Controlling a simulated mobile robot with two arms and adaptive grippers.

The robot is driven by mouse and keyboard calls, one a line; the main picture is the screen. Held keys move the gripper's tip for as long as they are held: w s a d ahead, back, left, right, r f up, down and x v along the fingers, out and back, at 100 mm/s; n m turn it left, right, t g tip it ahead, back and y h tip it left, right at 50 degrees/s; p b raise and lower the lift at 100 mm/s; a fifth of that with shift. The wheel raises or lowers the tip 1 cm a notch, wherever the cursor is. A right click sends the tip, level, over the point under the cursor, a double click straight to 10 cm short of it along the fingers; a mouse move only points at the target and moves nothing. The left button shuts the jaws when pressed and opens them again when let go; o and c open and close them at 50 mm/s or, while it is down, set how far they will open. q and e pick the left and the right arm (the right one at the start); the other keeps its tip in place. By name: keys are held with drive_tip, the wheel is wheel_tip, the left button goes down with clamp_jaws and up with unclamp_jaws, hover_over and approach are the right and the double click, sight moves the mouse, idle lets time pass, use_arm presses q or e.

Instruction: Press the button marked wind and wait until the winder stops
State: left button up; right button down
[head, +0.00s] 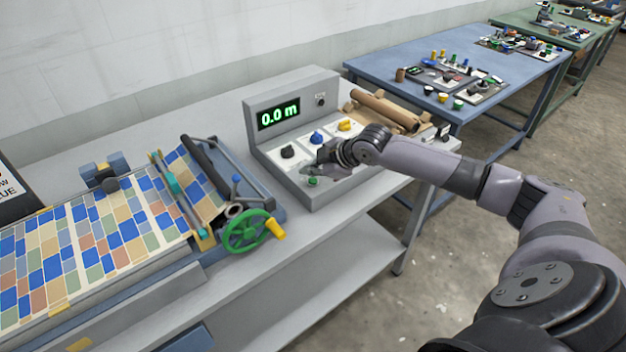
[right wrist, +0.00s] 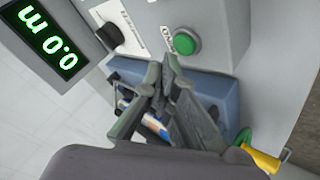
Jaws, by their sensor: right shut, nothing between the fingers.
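The green button (head: 313,181) sits at the front of the grey control box (head: 318,82). In the right wrist view the green button (right wrist: 186,42) has a small label beside it that appears to read WIND. My right gripper (head: 312,170) is shut and empty, over the box's sloped panel close to the green button. In the right wrist view the fingertips (right wrist: 161,64) lie just below and left of the button, with a visible gap in the picture. The green display (head: 279,114) reads 0.0 m. My left gripper is not in view.
Black (head: 288,151), blue (head: 317,137) and yellow (head: 345,125) controls share the panel. Left stands a machine with patterned sheet (head: 95,235) and a green handwheel (head: 247,232). Brown rolls (head: 385,108) lie behind my right arm. A blue table (head: 410,55) stands beyond.

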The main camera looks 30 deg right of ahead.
sight(312, 182)
drive_tip(key=shift+f, duration=0.15)
drive_tip(key=shift+f, duration=0.3)
drive_tip(key=shift+f, duration=0.4)
idle(0.6)
drive_tip(key=shift+r, duration=0.1)
drive_tip(key=shift+r+p, duration=0.75)
drive_tip(key=shift+p, duration=0.25)
wheel_tip(312, 182, up, 5)
drive_tip(key=p, duration=0.5)
drive_tip(key=shift+r, duration=0.1)
